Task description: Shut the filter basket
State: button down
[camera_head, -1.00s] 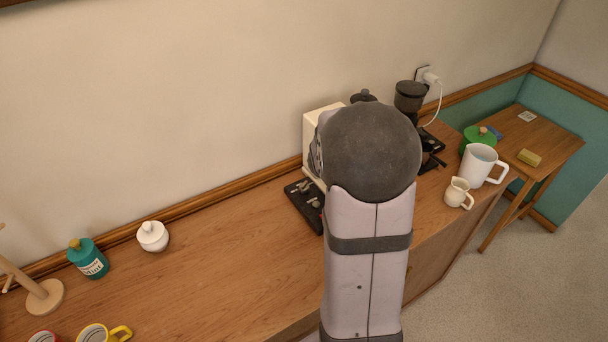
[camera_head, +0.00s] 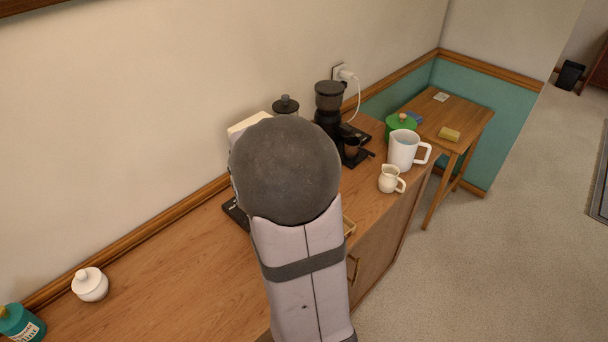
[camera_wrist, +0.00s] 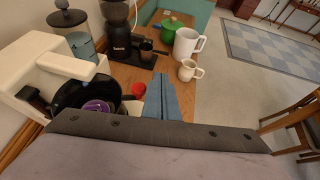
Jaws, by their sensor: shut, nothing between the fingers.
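The white coffee maker (camera_wrist: 28,62) stands at the left in the wrist view; in the head view only a bit of its pale body (camera_head: 248,126) shows behind my arm. The black round filter basket (camera_wrist: 70,92) sits out at the coffee maker's front with its open top visible. Something purple (camera_wrist: 98,106) is in or beside it; I cannot tell which. My gripper (camera_wrist: 161,84) is shut and empty, to the right of the basket and apart from it in the picture. The near part of the basket is hidden by my wrist. In the head view my gripper is hidden by my arm.
A black grinder (camera_head: 328,105), glass jar with dark lid (camera_head: 286,106), cream jug (camera_head: 390,180), white mug (camera_head: 404,150) and green pot (camera_head: 401,124) stand farther along the counter. A small red thing (camera_wrist: 138,88) is left of my fingers. The counter's left stretch (camera_head: 165,255) is mostly clear.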

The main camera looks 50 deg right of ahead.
jog(key=s+a+r+b, duration=0.1)
jog(key=s+a+r, duration=0.3)
jog(key=s+a, duration=0.2)
jog(key=shift+v, duration=1.05)
